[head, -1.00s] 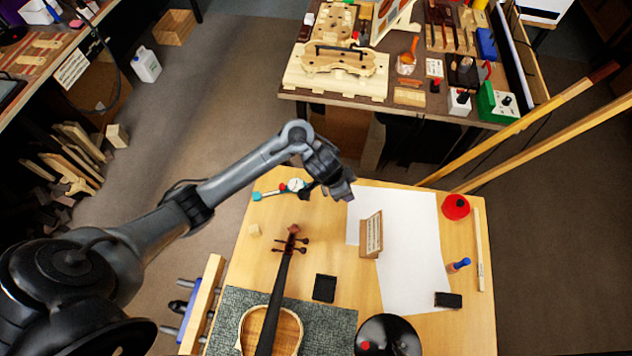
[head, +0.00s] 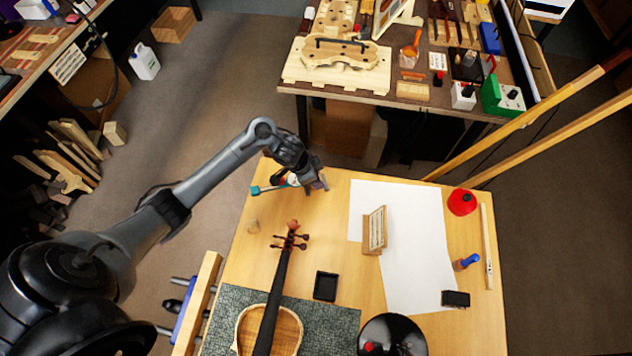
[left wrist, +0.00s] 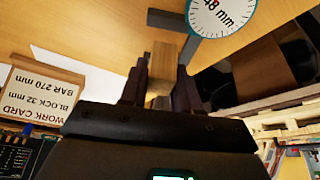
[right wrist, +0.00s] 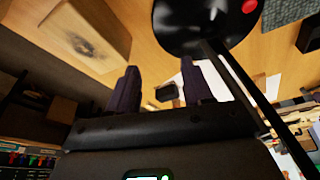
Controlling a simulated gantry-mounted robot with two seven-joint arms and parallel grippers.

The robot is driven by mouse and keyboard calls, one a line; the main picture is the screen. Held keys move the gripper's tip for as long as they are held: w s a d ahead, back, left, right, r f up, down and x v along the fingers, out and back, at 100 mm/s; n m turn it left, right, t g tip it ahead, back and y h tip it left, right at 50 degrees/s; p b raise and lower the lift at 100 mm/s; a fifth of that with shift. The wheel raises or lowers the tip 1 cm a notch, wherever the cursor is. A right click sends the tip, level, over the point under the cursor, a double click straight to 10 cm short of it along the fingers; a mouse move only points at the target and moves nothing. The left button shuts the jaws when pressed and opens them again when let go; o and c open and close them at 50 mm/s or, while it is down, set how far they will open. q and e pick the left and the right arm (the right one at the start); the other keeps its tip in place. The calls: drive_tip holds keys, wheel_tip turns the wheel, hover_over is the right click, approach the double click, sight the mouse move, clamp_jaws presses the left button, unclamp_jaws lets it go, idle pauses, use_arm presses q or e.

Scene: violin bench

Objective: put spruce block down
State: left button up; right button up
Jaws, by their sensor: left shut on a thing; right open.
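My left gripper (head: 318,184) is over the far left part of the bench, beside the dial caliper (head: 285,181), which it partly covers. In the left wrist view it is shut on a small pale wooden block, the spruce block (left wrist: 161,66), held between the two dark fingers. The caliper's dial (left wrist: 222,12) shows just beyond the block. I cannot tell whether the block touches the bench. In the head view the held block is hidden by the gripper. My right gripper (right wrist: 160,88) is open and empty in its wrist view; the head view does not show it.
A violin (head: 268,325) lies on a green mat (head: 335,325). A work card (head: 374,230) stands on white paper (head: 410,220). A black tray (head: 325,286) and a red object (head: 462,202) are nearby.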

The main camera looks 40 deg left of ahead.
use_arm(q)
drive_tip(key=shift+f, duration=1)
drive_tip(key=shift+f, duration=0.15)
drive_tip(key=o, duration=0.7)
drive_tip(key=shift+o, duration=1.6)
drive_tip(key=shift+s, duration=0.15)
